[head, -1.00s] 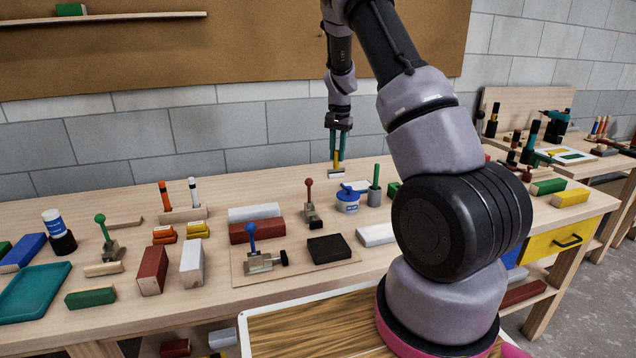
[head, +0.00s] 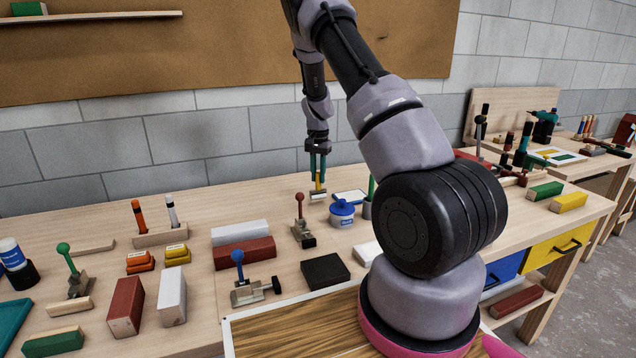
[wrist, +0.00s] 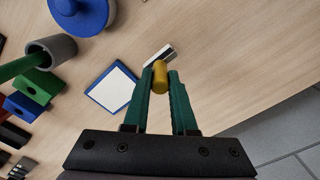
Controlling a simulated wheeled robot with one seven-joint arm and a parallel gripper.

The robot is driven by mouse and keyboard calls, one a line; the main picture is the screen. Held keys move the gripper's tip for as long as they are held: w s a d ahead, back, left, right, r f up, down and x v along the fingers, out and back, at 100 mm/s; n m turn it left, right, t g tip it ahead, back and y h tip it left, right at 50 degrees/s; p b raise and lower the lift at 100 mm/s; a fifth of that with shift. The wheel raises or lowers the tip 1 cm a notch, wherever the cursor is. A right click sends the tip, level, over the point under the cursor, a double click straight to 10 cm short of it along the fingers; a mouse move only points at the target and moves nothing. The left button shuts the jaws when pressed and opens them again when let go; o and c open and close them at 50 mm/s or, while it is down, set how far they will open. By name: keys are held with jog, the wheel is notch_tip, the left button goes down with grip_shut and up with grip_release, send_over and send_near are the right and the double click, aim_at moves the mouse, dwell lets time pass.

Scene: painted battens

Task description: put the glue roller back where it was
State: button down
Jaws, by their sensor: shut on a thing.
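My gripper (head: 317,172) is shut on the glue roller (head: 318,193), which has a yellow handle and a pale roller end pointing down. It hangs close above or at the bench top; I cannot tell whether it touches. In the wrist view the yellow handle (wrist: 160,78) sits between the green fingertips (wrist: 160,76), with the pale roller end beyond them. A white pad with a blue border (wrist: 113,88) lies on the bench to the left of the roller, apart from it. It also shows behind the blue glue pot (head: 342,213) in the head view.
A grey cup holding a green-handled tool (wrist: 52,50) stands near the pad. A red-knobbed clamp (head: 302,225) stands in front of the gripper. The bench (wrist: 235,70) to the right of the roller is bare in the wrist view, up to its edge.

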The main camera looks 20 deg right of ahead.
aim_at(318, 186)
jog(key=shift+f, duration=1.2)
jog(key=c, duration=0.7)
grip_release()
jog(key=shift+f, duration=0.1)
